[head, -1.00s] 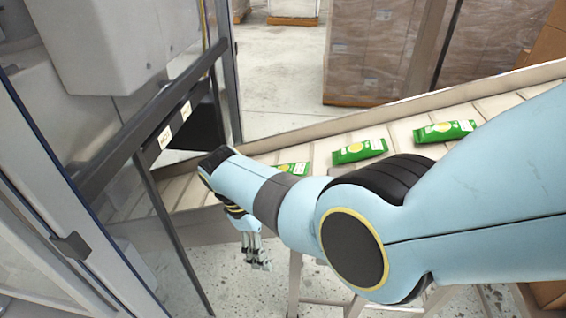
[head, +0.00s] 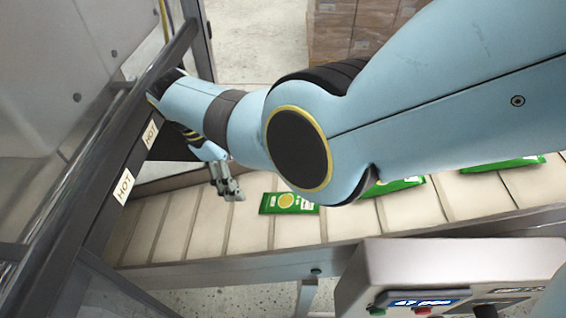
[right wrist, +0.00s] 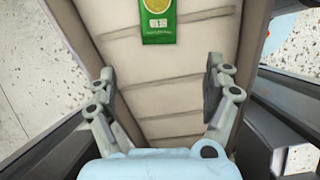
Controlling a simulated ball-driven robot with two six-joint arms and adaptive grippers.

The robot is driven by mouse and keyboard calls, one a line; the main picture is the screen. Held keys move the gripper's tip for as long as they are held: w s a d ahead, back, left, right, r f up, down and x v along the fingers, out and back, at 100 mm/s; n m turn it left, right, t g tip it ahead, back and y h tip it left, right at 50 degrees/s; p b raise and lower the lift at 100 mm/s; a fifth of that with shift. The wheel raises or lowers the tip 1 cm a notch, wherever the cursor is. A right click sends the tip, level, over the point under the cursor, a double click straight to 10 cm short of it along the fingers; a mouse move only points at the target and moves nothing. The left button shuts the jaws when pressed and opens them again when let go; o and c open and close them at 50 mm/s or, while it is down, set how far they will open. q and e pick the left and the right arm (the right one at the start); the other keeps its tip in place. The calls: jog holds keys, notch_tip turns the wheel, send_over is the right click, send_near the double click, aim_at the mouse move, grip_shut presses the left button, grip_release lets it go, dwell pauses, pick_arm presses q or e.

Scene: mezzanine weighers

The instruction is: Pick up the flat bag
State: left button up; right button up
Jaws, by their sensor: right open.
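A flat green bag (head: 289,203) with a yellow round print lies on the slatted conveyor in the head view. It also shows at the top of the right wrist view (right wrist: 158,22), ahead of the fingers and apart from them. My right gripper (head: 228,190) is above the belt, left of this bag. Its two fingers (right wrist: 165,92) are spread with only bare belt between them. Two more green bags lie further right, one (head: 398,186) partly hidden by my right arm and one (head: 505,164) near the right edge. My left gripper is not in view.
The conveyor (head: 190,225) runs across the view between side rails. A machine frame with HOT labels (head: 123,187) stands close at the left, beside my right forearm. A control box (head: 440,270) with a display and buttons stands at the front right. Wrapped cartons (head: 345,30) stand behind.

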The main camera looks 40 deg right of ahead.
jog(key=b, duration=0.4)
send_over(267, 202)
jog(key=w+a, duration=0.2)
jog(key=a, duration=0.1)
jog(key=f, duration=0.5)
jog(key=shift+d, duration=0.2)
jog(key=b+x, duration=0.3)
jog(key=x, duration=0.2)
jog(key=shift+s+d+f, duration=0.15)
jog(key=shift+s+d, duration=0.05)
jog(key=shift+d, duration=0.05)
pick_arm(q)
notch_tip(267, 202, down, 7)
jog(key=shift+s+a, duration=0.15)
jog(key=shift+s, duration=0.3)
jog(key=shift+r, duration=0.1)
pick_arm(e)
jog(key=c, duration=1.3)
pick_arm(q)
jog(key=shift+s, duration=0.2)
pick_arm(e)
jog(key=shift+r, duration=0.25)
